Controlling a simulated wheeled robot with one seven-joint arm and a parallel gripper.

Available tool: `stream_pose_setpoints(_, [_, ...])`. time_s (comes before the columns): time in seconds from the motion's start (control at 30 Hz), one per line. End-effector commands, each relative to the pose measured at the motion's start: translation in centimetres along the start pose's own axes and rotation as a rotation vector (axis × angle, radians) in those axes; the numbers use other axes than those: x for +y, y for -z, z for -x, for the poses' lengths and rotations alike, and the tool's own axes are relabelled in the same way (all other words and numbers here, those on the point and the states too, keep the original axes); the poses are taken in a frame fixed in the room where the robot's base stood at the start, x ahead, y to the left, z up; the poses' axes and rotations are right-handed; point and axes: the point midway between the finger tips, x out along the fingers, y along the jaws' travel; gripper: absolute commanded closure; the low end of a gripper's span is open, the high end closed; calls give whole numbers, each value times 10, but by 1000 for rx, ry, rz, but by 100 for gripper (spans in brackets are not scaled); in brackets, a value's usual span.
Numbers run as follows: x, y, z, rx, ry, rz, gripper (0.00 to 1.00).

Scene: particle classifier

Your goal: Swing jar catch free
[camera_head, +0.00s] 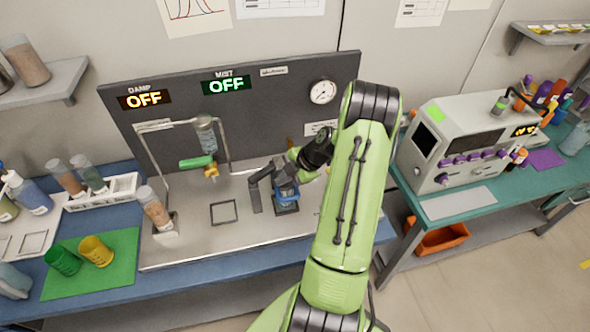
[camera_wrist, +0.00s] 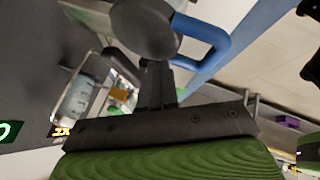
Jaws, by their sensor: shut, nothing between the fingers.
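A blue loop-shaped catch (camera_wrist: 212,40) shows large in the wrist view, beside a dark rounded lid (camera_wrist: 145,28). In the head view the blue catch (camera_head: 288,194) is on a small dark jar fixture (camera_head: 288,208) on the grey metal worktop. My gripper (camera_wrist: 155,88) is shut and empty, its dark fingers together just below the lid in the wrist view. The fingertips are close to the lid and the catch's near end; I cannot tell whether they touch. In the head view my arm partly hides the gripper and fixture.
A dark back panel (camera_head: 150,120) carries two signs reading OFF and a round gauge (camera_head: 323,92). A hanging clear vessel with a green handle (camera_head: 196,162) and a tilted brown-filled tube (camera_head: 154,208) stand left. A purple-knobbed machine (camera_head: 455,145) stands right.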

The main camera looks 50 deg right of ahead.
Motion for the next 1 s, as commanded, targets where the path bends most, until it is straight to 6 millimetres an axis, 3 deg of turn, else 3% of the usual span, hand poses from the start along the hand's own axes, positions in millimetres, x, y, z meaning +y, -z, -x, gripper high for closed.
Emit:
stream_pose_setpoints(0.1, [21, 2, -5, -2, -3, 6, 100])
stream_pose_setpoints(0.23, [30, 1, -10, -3, -4, 3, 100])
stream_pose_setpoints(1.0, [34, -2, -13, 25, 25, 55, 100])
